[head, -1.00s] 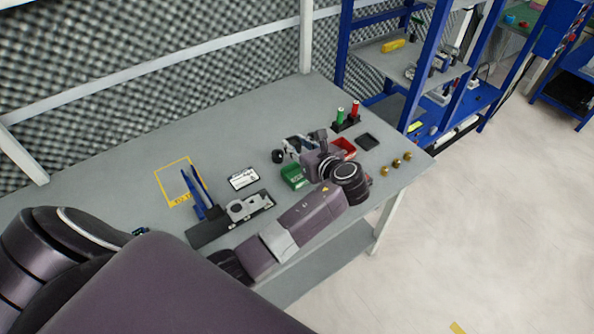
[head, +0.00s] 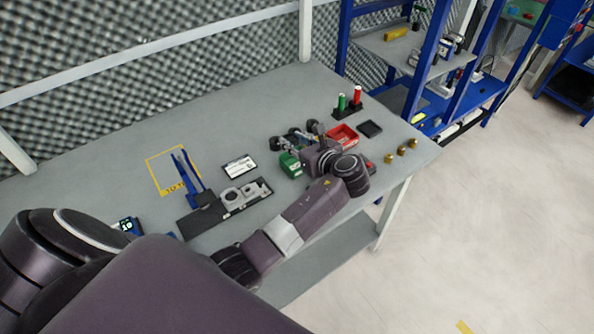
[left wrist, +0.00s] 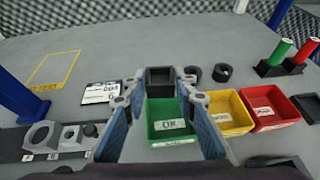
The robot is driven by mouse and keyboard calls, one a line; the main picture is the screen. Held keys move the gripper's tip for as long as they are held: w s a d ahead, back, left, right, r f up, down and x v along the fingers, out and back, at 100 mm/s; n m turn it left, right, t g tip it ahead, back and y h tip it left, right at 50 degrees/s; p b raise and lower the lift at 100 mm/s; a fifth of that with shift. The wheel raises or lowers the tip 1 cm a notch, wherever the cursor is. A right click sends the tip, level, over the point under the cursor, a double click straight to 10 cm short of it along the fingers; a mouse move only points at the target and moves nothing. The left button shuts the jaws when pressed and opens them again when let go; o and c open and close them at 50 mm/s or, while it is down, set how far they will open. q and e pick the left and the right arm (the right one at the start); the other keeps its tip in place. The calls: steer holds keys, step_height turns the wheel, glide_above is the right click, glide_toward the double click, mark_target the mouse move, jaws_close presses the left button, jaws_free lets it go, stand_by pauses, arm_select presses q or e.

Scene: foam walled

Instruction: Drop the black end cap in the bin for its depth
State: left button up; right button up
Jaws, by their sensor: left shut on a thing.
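My left gripper (left wrist: 155,92) is shut on the black end cap (left wrist: 160,80), a dark square piece between its blue-padded fingertips. In the left wrist view the cap hangs in line with the far edge of the green bin (left wrist: 170,128), which is labelled OK. The yellow bin (left wrist: 227,112) and the red bin (left wrist: 268,108) stand in a row to its right; their labels are too small to read. In the head view my left gripper (head: 285,141) is over the bench behind the green bin (head: 290,164). The right gripper is not in view.
Black rings (left wrist: 222,73) stand behind the bins. A gauge fixture (head: 232,203) and a white card (head: 239,165) lie to the left. A stand with green and red cylinders (head: 347,110) is at the back right. Brass pieces (head: 402,151) sit near the right edge.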

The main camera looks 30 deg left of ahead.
arm_select(q)
steer(key=shift+f, duration=0.35)
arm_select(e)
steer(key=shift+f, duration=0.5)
arm_select(q)
steer(key=o, duration=1.1)
steer(key=shift+d, duration=0.1)
steer(key=v, duration=1.2)
steer(key=shift+s, duration=0.1)
steer(key=shift+f, duration=0.1)
